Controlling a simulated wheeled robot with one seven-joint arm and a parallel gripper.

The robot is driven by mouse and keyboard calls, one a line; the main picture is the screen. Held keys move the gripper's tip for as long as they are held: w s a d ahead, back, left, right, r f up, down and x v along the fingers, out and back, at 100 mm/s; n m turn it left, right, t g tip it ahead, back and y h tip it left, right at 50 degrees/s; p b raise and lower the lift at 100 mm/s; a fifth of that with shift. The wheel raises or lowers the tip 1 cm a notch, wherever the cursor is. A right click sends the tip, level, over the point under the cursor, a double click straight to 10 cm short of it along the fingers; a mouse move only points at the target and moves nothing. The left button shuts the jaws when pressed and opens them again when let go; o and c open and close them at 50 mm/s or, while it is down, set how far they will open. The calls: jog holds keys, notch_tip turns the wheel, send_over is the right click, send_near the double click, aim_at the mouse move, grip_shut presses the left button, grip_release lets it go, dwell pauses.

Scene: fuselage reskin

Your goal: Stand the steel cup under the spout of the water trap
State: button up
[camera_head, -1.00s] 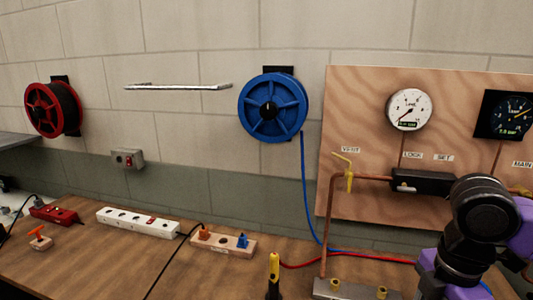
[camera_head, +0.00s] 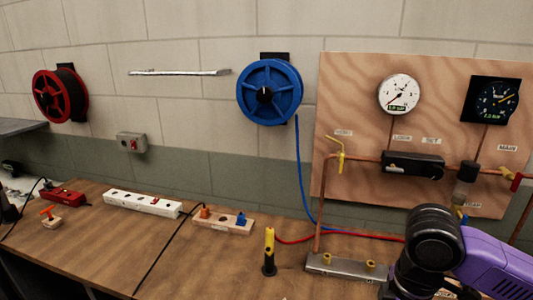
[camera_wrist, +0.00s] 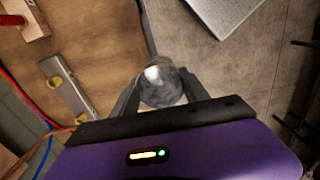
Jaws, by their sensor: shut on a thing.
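The steel cup (camera_wrist: 162,84) is round and shiny in the wrist view. My gripper (camera_wrist: 160,76) is shut on it, with one finger on each side. The cup appears over the front edge of the bench; its height above it is hard to tell. In the head view the cup and fingers are hidden, and only my arm shows at lower right. The water trap (camera_head: 466,182) appears as a small clear-grey bowl hanging from the copper pipe on the plywood board. The area under it is partly covered by my arm, so its spout is unclear.
The wooden bench (camera_head: 200,265) carries a metal block with brass fittings (camera_head: 345,266), a yellow-and-black tool (camera_head: 269,250), a white power strip (camera_head: 143,203) and a red hose (camera_head: 375,236). Grey floor (camera_wrist: 235,60) lies beyond the bench edge in the wrist view.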

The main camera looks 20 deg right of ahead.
jog(key=w+a+f+m, duration=0.3)
jog(key=a+f+m, duration=0.2)
jog(key=f, duration=0.6)
jog(key=w+a+f+m+b, duration=0.1)
jog(key=w+a+f+m, duration=0.1)
jog(key=a+f+m, duration=0.4)
jog(key=a+f, duration=0.3)
jog(key=f, duration=0.1)
jog(key=shift+w+f, duration=0.35)
jog(key=shift+w, duration=0.05)
jog(key=shift+d, duration=0.1)
